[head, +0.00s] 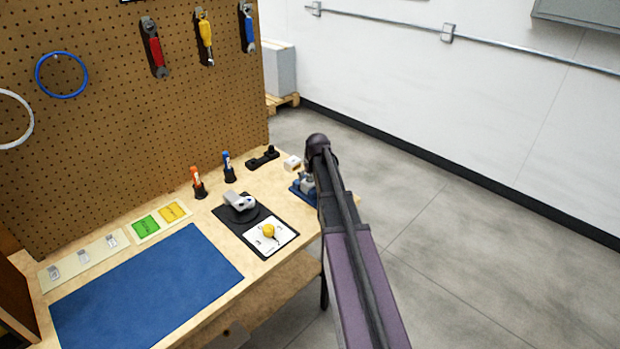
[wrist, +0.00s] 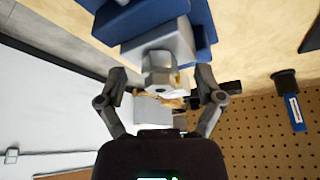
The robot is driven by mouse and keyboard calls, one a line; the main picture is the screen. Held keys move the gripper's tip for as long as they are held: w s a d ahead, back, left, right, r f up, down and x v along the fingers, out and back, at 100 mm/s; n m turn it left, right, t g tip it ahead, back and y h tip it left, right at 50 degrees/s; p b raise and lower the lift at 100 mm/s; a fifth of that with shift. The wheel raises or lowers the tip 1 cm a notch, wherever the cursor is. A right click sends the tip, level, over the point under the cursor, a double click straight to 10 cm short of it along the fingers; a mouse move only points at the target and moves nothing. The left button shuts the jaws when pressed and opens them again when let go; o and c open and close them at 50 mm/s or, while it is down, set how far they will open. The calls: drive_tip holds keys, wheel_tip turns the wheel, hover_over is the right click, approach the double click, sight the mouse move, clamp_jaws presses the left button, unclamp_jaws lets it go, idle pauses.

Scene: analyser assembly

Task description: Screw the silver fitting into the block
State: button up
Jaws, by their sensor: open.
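The block (wrist: 165,42) is light grey and held in a blue fixture (wrist: 135,18) at the top of the wrist view. The silver fitting (wrist: 158,62), with a hex-shaped body, sits against the near face of the block. How deep it is seated I cannot tell. My gripper (wrist: 161,74) is open, with one finger on each side of the fitting and a visible gap to both. In the head view the blue fixture (head: 299,194) is at the right end of the bench, and my arm hides the gripper and most of the block.
A white box (head: 292,162) and a black holder (head: 262,158) stand behind the fixture. A blue mat (head: 150,290) is at front left. Pegboard (head: 130,110) bounds the back.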

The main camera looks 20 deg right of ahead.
clamp_jaws()
idle(0.4)
drive_tip(key=m+h, duration=0.1)
drive_tip(key=m, duration=0.2)
drive_tip(key=shift+g, duration=0.3)
drive_tip(key=shift+m, duration=0.5)
drive_tip(key=shift+a+m+h, duration=0.1)
drive_tip(key=shift+m+h, duration=0.3)
drive_tip(key=shift+m, duration=0.1)
drive_tip(key=shift+m+g+h, duration=0.3)
drive_tip(key=shift+m+g, duration=0.1)
drive_tip(key=shift+m, duration=0.5)
